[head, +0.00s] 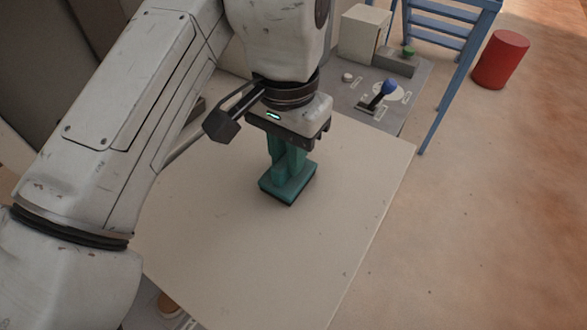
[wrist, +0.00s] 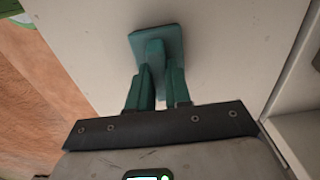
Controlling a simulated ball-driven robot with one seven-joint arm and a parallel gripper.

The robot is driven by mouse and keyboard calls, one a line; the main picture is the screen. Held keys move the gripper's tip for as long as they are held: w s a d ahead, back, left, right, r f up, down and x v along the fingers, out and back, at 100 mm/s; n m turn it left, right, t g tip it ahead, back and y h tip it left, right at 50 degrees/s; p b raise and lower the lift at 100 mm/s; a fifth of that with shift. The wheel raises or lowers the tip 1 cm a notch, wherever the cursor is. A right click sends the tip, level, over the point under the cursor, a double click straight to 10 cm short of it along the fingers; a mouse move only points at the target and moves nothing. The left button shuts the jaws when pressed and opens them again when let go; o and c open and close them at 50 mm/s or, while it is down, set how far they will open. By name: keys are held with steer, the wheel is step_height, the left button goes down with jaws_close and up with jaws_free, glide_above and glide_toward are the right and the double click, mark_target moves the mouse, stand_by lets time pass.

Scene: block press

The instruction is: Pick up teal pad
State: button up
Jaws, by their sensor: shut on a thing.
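The teal pad (head: 290,188) is a flat squarish block with a dark underside and an upright grip on top. It is over the pale table (head: 345,225); I cannot tell whether it touches the top or hangs just above it. My gripper (head: 284,160) points down with its teal fingers shut on the pad's grip. In the wrist view the pad (wrist: 172,40) lies beyond the fingertips, and the gripper (wrist: 158,74) has one finger on each side of the grip. The fingers hide part of the grip.
A grey panel with a blue-knobbed lever (head: 388,88) and a green button (head: 408,51) stands at the back right. A blue ladder-like frame (head: 462,80) and a red cylinder (head: 501,59) are beyond it. The table around the pad is clear.

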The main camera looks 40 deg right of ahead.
steer(key=shift+f, duration=0.1)
jaws_close()
steer(key=shift+r+p, duration=2.2)
steer(key=shift+r, duration=0.1)
steer(key=shift+s, duration=0.1)
